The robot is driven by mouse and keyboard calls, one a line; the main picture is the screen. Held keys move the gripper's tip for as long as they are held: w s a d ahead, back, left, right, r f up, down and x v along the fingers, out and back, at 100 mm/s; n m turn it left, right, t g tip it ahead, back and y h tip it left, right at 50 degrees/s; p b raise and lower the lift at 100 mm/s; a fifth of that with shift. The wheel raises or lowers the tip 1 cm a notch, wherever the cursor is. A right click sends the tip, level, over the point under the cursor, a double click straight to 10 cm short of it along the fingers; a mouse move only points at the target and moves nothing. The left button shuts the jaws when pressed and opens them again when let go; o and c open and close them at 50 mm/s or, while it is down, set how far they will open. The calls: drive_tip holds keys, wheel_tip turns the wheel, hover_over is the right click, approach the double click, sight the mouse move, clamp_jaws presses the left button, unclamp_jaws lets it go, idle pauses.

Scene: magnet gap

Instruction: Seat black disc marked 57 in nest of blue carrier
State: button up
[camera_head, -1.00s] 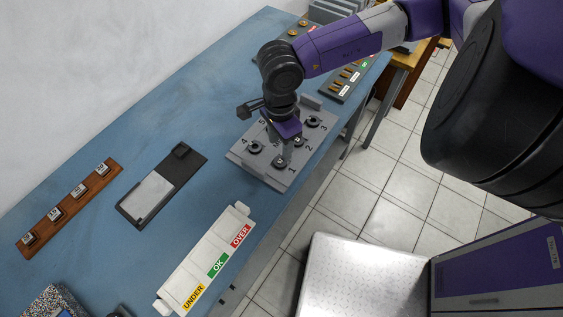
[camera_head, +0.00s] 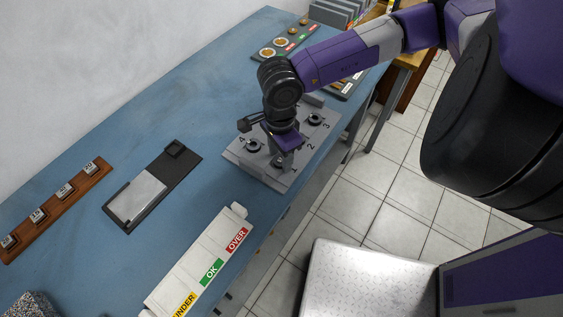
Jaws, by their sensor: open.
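A grey plate (camera_head: 237,157) with printed numbers lies on the blue bench. Dark round pieces sit on it, one near the 4 (camera_head: 254,146) and one near the 3 (camera_head: 314,119). My gripper (camera_head: 284,161) points down over the plate's front part, close to the 1, with its jaws open. It partly hides a dark round piece there, and I cannot tell whether it touches it. No marking 57 is readable on any piece. I cannot make out a blue carrier in this view.
A white tray (camera_head: 190,268) marked UNDER, OK and OVER lies along the bench's front edge. A dark fixture with a light plate (camera_head: 136,197) and a wooden rack of labelled blocks (camera_head: 50,212) lie left. Bare blue bench (camera_head: 90,240) lies between them.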

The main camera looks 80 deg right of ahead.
sight(281, 160)
clamp_jaws()
drive_tip(key=shift+r+p, duration=1.15)
drive_tip(key=shift+r, duration=1.4)
